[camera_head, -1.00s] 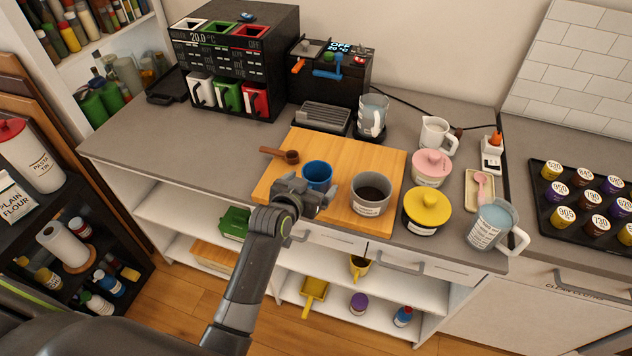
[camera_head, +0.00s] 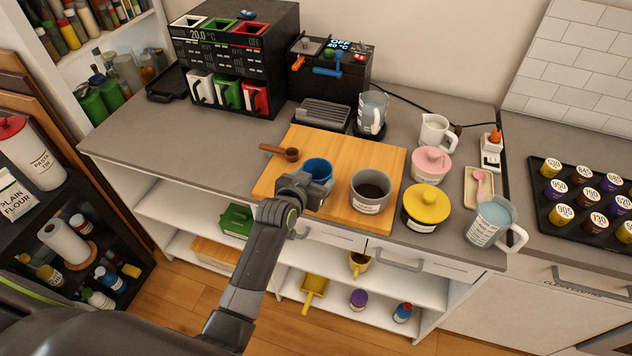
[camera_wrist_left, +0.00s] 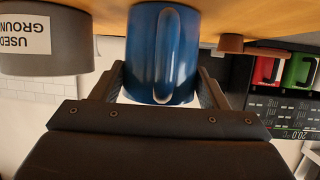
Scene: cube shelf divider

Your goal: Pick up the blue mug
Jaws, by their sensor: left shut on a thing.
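The blue mug (camera_head: 318,169) stands on the wooden board (camera_head: 345,153), partly hidden behind my left gripper (camera_head: 308,187) in the head view. In the left wrist view, which is upside down, the blue mug (camera_wrist_left: 163,55) sits between the two fingers of my left gripper (camera_wrist_left: 160,90), its handle facing the camera. The fingers are shut on the mug's sides. The mug looks upright and at the board; whether it is lifted at all I cannot tell. My right gripper is not in view.
A grey tub (camera_head: 369,192) labelled as used grounds stands close right of the mug. A brown scoop (camera_head: 281,152) lies behind it on the board. A yellow-lidded pot (camera_head: 426,206) and a glass jug (camera_head: 491,221) stand farther right. The counter left of the board (camera_head: 190,140) is clear.

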